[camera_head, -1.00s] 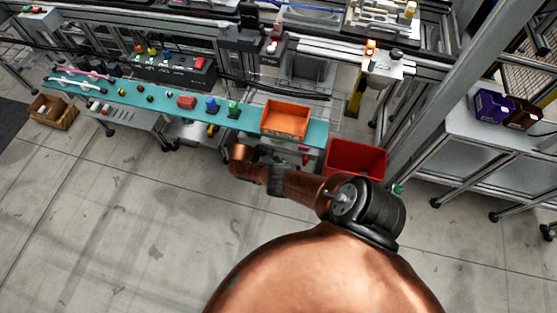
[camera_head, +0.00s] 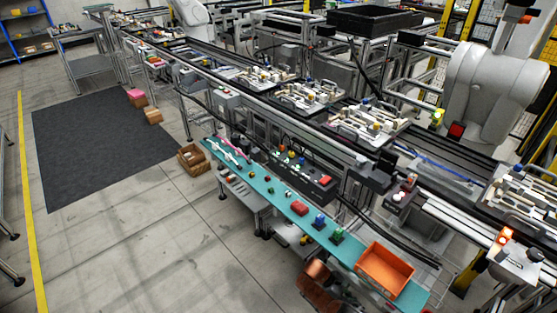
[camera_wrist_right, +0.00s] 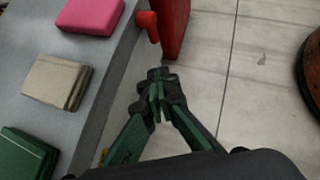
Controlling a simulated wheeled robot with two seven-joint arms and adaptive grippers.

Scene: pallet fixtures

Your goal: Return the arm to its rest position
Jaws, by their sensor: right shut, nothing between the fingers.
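My right gripper (camera_wrist_right: 158,95) shows in the wrist view with its dark fingers and green links. Its fingertips are together, with nothing between them, above the bare floor beside a grey shelf. My left gripper is in neither current view.
An orange bin (camera_head: 385,268) sits on the teal shelf's near end, with small coloured parts along it. The wrist view shows a pink block (camera_wrist_right: 90,14), a beige block (camera_wrist_right: 55,82) and a green block (camera_wrist_right: 27,153) on grey, plus a red bin (camera_wrist_right: 173,28).

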